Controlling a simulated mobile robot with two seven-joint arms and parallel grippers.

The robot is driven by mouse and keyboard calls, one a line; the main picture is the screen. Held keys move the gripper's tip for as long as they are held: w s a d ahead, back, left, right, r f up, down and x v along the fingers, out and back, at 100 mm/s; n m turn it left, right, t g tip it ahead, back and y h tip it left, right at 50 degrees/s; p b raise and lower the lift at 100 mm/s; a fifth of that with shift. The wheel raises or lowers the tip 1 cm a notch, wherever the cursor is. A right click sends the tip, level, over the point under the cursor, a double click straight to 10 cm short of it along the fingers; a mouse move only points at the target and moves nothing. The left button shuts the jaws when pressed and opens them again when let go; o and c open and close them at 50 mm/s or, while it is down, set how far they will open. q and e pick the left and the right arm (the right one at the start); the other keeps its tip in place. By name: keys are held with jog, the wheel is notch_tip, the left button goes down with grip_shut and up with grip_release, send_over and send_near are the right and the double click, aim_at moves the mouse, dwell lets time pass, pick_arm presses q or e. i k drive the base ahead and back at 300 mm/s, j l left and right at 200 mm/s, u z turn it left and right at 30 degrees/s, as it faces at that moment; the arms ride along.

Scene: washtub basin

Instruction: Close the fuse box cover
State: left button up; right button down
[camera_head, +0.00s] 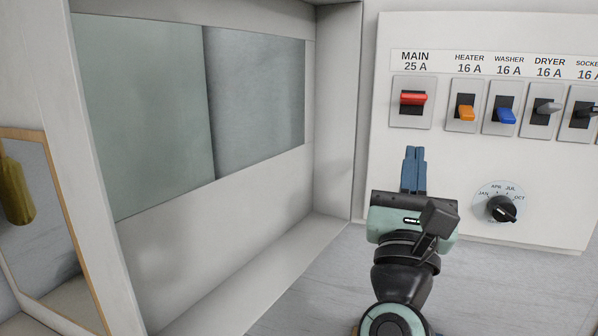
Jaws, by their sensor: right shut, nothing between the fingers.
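The fuse box panel (430,215) is white and stands on the right, with a row of labelled switches across its top. To its left, a large white framed piece with a deep rim and a grey-green window pane (145,110) appears to be the cover, standing swung open. My right gripper (414,152) points up the picture in front of the panel, below the red MAIN switch (413,98). Its blue fingers are together with nothing between them. It is apart from the cover in the picture. My left gripper is not in view.
A black dial (501,208) with month labels sits right of my gripper. Orange (466,113) and blue (506,115) switches stick out above. A wood-edged frame (68,230) and an olive object (17,190) are at far left. Grey surface below is mostly clear.

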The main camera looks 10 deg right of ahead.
aim_at(211, 259)
jog(key=k, duration=1)
